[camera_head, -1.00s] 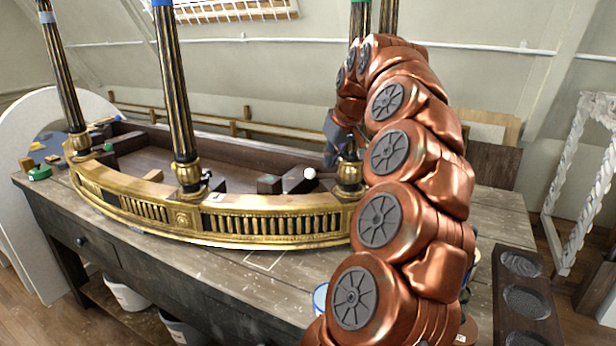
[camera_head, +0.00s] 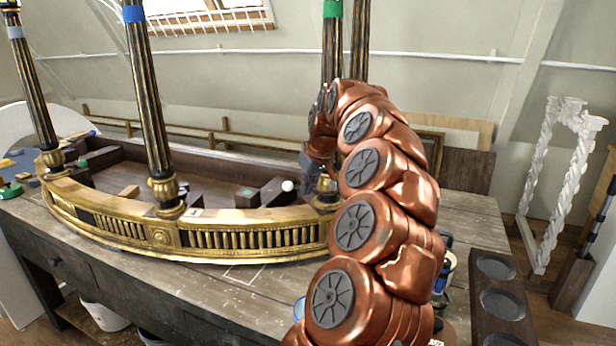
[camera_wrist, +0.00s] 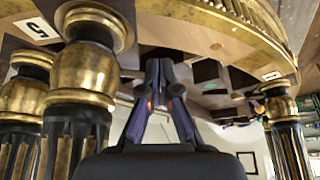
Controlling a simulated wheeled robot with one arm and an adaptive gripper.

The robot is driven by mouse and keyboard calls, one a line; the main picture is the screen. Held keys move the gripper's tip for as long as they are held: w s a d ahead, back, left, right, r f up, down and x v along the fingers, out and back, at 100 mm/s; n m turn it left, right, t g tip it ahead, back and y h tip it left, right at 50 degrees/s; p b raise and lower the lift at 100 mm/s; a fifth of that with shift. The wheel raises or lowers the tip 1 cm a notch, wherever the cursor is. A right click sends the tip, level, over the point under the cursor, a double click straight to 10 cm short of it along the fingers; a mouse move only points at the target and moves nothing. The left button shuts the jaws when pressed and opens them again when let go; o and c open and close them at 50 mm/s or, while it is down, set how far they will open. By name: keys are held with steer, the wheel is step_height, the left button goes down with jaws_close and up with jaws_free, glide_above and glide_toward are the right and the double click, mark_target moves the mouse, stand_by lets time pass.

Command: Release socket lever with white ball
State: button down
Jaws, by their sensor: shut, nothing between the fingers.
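The white ball (camera_head: 288,186) shows in the head view beside a dark wooden block (camera_head: 272,191), just behind the gilt front rail near the right-hand gold column base. The lever it belongs to cannot be made out clearly. My gripper (camera_head: 312,172) is just right of the ball, behind that column area and partly hidden by my copper arm. In the wrist view my gripper's fingers (camera_wrist: 160,75) are together with nothing between them, close to dark wood. I cannot make out the ball in the wrist view.
The gilt console (camera_head: 250,238) stands on a worn wooden bench (camera_head: 180,285). Black-and-gold columns (camera_head: 150,95) rise from it close to my arm. In the wrist view, gold column bases (camera_wrist: 85,70) crowd the left. A dark tray with round hollows (camera_head: 500,305) is at right.

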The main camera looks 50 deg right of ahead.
mark_target(295, 188)
steer(key=x, duration=0.4)
steer(key=shift+p, duration=0.4)
steer(key=shift+w+d+r+p, duration=0.15)
steer(key=shift+w+p, duration=0.1)
steer(key=shift+w, duration=0.4)
steer(key=shift+w+d+r+p, duration=0.15)
steer(key=shift+w+p, duration=0.1)
steer(key=shift+w, duration=0.35)
steer(key=shift+w+d+r+p, duration=0.1)
steer(key=shift+w+d+p, duration=0.15)
steer(key=shift+w, duration=0.4)
